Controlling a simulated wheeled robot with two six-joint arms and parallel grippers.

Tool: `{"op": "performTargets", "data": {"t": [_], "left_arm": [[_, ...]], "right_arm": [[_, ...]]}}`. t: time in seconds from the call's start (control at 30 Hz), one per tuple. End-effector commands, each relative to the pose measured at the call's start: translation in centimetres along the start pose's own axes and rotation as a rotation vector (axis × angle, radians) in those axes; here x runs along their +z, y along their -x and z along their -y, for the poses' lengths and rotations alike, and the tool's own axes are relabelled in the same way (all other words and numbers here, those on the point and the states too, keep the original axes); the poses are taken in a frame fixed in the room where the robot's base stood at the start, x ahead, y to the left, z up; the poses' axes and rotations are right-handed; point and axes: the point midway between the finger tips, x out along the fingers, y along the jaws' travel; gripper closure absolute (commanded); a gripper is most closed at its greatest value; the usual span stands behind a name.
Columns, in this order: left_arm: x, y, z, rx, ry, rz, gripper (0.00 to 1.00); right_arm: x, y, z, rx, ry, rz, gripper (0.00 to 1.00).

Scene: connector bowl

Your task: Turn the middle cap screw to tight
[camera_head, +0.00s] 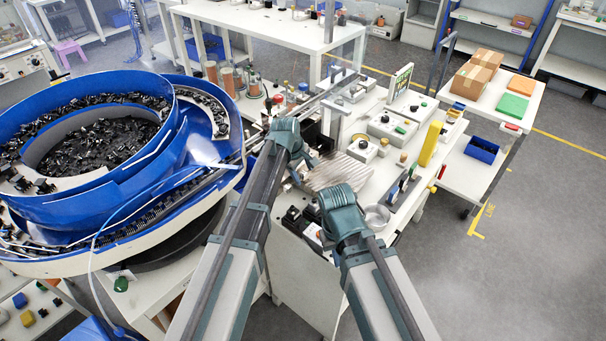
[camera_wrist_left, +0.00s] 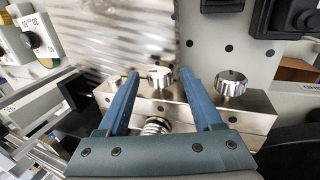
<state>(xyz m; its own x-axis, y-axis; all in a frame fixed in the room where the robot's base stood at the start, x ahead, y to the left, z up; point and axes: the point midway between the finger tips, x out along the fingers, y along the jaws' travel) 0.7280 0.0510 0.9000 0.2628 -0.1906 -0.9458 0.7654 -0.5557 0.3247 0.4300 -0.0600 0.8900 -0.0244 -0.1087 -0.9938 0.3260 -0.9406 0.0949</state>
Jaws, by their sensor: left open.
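In the left wrist view my left gripper (camera_wrist_left: 160,74) is open, its two blue fingers reaching over a metal block (camera_wrist_left: 250,119) with round knurled cap screws. One cap screw (camera_wrist_left: 160,77) shows between the fingertips, with a gap on each side. Another cap screw (camera_wrist_left: 231,83) stands to the right, outside the fingers. A ridged, round metal part (camera_wrist_left: 157,125) lies nearer, between the finger bases. In the head view the arms cover much of the work area. My right gripper cannot be made out.
A ribbed, blurred metal plate (camera_wrist_left: 125,35) rises close behind the left finger; it also shows in the head view (camera_head: 332,173). A dark fitting (camera_wrist_left: 290,18) is at the upper right. A large blue bowl feeder (camera_head: 85,215) crowds the left. A metal bowl (camera_head: 376,217) stands at the right.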

Motion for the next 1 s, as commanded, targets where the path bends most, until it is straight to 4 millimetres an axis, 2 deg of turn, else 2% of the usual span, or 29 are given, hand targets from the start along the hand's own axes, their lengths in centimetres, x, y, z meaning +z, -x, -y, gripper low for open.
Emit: {"op": "performTargets", "data": {"t": [0.03, 0.3, 0.4, 0.63, 0.8, 1.0], "left_arm": [[0.0, 0.0, 0.0, 0.000, 0.000, 0.000, 0.37], [0.0, 0.0, 0.0, 0.000, 0.000, 0.000, 0.85], [0.0, 0.0, 0.0, 0.000, 0.000, 0.000, 1.00], [-0.1, 0.1, -0.4, -0.035, -0.002, 0.002, 1.00], [-0.2, -0.1, -1.3, -0.219, -0.004, 0.002, 1.00], [-0.1, -0.4, -1.3, -0.418, -0.003, 0.001, 1.00]], "right_arm": [[0.0, 0.0, 0.0, 0.000, 0.000, 0.000, 1.00], [0.0, 0.0, 0.0, 0.000, 0.000, 0.000, 1.00], [0.0, 0.0, 0.0, 0.000, 0.000, 0.000, 1.00], [0.0, 0.4, 0.0, 0.000, 0.000, 0.000, 1.00], [0.1, 1.4, -0.1, 0.000, 0.000, 0.000, 1.00], [0.1, 1.1, -0.1, 0.000, 0.000, 0.000, 1.00]]}}
